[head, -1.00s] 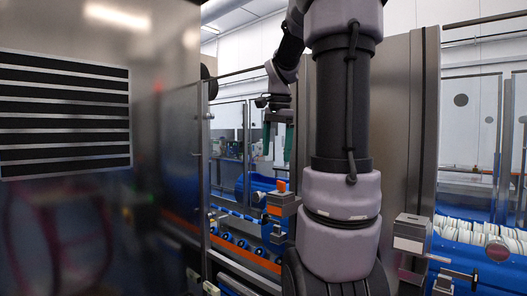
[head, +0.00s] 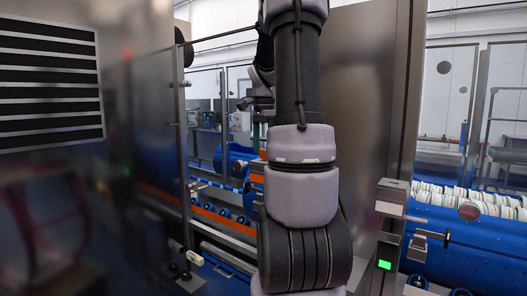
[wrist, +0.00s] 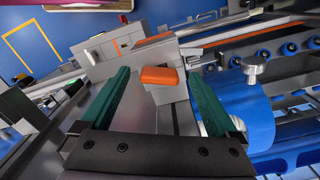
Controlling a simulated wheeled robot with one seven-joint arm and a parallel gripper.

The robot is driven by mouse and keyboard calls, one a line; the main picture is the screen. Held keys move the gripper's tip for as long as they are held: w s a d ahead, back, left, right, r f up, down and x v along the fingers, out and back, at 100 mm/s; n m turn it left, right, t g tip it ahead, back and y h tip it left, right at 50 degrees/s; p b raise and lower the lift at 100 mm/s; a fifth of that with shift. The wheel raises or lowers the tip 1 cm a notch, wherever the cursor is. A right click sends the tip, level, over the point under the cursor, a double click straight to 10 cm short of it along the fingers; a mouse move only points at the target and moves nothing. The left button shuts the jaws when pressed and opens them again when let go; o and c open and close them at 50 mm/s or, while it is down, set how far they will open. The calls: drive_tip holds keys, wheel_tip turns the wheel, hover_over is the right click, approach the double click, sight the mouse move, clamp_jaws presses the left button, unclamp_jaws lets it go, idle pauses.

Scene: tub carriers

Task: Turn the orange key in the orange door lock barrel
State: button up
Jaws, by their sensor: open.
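The orange key (wrist: 158,76) shows in the wrist view as a flat, rounded orange grip on a grey block (wrist: 168,95). My gripper (wrist: 162,84) is open, with its two green fingers on either side of the key in the picture. I see no contact between fingers and key. In the head view my arm hides most of the gripper and part of the key (head: 262,155). I cannot make out the lock barrel clearly; an orange strip (wrist: 154,40) shows on the metalwork behind the key.
A round silver knob (wrist: 253,68) stands right of the key. Blue conveyor parts with rollers (wrist: 290,48) lie beyond. In the head view, a tall steel panel (head: 357,120) stands right of my arm, and a grey bracket with a handle (head: 393,195) projects at right.

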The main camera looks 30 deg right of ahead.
drive_tip(key=shift+f, duration=0.55)
clamp_jaws()
drive_tip(key=m, duration=0.4)
